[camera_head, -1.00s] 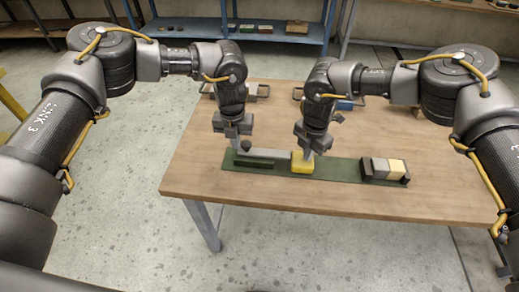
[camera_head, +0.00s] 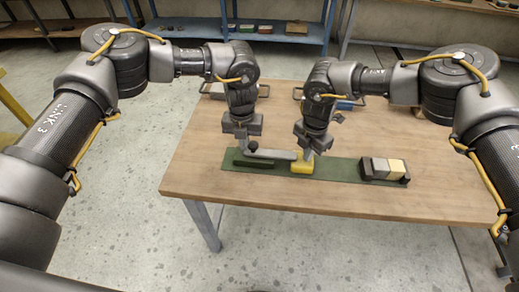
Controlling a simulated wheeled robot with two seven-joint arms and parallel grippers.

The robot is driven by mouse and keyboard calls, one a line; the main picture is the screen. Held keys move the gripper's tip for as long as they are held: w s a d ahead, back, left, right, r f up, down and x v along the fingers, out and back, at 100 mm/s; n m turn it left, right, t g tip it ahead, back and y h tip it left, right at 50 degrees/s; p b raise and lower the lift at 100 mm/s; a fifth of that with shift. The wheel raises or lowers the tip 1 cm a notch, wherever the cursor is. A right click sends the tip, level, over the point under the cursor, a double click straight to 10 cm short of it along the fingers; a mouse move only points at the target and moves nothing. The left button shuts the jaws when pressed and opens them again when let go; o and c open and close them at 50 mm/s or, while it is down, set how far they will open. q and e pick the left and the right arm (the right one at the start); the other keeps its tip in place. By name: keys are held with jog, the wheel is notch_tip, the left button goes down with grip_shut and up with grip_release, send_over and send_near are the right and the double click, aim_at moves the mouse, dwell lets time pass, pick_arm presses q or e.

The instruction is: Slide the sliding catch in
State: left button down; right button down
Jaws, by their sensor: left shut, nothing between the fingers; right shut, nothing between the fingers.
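The sliding catch is a grey bar (camera_head: 275,154) with a dark round knob (camera_head: 254,146) near its left end. It lies along a long green base (camera_head: 335,170) on the table, and its right end is close to a yellow block (camera_head: 302,166). My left gripper (camera_head: 241,143) is shut and empty at the left end of the bar, beside the knob; I cannot tell whether it touches. My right gripper (camera_head: 308,151) is shut and empty, pointing down at the yellow block; contact is unclear. It partly hides the block's top.
Dark, grey and cream blocks (camera_head: 380,168) sit at the base's right end. The wooden table (camera_head: 440,200) is clear in front and at right. Trays with handles, one with a blue item (camera_head: 345,105), stand at the back edge behind my arms.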

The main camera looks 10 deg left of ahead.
jog(key=shift+s+f, duration=0.2)
pick_arm(q)
jog(key=a+r, duration=0.3)
jog(key=r, duration=0.5)
dwell(0.4)
pick_arm(e)
jog(key=shift+w+r, duration=0.15)
jog(key=shift+r, duration=0.55)
notch_tip(320, 180, up, 8)
dwell(0.6)
dwell(0.3)
